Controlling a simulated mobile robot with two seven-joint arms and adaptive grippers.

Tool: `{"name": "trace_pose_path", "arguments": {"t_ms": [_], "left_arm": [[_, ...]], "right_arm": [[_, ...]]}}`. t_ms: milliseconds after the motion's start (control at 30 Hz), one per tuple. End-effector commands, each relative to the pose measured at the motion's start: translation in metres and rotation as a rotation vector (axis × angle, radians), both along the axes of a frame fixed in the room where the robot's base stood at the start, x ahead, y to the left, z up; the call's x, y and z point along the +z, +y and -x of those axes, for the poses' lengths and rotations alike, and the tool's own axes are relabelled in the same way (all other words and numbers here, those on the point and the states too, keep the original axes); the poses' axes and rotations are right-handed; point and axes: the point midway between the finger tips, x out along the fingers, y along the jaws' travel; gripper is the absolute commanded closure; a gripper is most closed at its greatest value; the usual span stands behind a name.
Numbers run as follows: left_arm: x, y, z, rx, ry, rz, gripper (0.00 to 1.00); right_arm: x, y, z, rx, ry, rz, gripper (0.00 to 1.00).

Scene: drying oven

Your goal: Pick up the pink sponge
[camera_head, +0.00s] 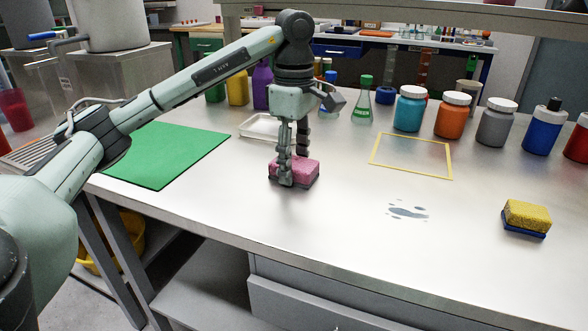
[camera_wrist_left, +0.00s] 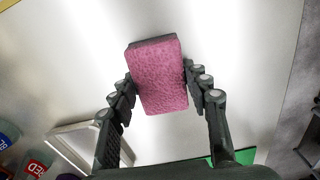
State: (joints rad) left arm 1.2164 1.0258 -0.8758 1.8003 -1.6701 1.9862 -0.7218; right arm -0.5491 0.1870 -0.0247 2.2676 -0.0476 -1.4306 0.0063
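The pink sponge (camera_head: 307,172) is a small block at the middle of the metal table. It seems to rest on the table top, though I cannot tell if it is slightly raised. My left gripper (camera_head: 291,166) points straight down over it, with one finger in front of the sponge and the other behind. In the left wrist view the sponge (camera_wrist_left: 160,77) fills the space between the fingertips of the left gripper (camera_wrist_left: 159,78). The fingertips appear to touch both of its long sides. My right gripper is not in view.
A green mat (camera_head: 172,154) and a white tray (camera_head: 262,127) lie to the left and behind. Jars and bottles line the back edge. The front middle is clear.

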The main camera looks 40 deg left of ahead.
Motion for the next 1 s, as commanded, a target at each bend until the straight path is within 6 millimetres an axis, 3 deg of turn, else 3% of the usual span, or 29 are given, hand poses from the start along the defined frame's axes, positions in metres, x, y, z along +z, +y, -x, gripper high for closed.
{"name": "trace_pose_path", "arguments": {"t_ms": [100, 467, 667, 733, 1000], "left_arm": [[0.000, 0.000, 0.000, 0.000, 0.000, 0.000, 0.68], [0.005, 0.000, 0.000, 0.001, -0.001, 0.000, 0.69], [0.031, 0.000, -0.001, 0.000, -0.004, -0.001, 0.69], [0.049, 0.000, -0.001, 0.001, -0.006, -0.001, 0.69], [0.081, 0.030, 0.056, 0.005, -0.004, -0.003, 0.69]], "right_arm": [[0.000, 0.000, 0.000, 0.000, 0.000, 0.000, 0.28], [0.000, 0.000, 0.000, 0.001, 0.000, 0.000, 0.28], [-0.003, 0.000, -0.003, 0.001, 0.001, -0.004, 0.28], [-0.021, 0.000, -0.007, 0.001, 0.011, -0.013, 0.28], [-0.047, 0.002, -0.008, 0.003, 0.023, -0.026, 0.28]]}}
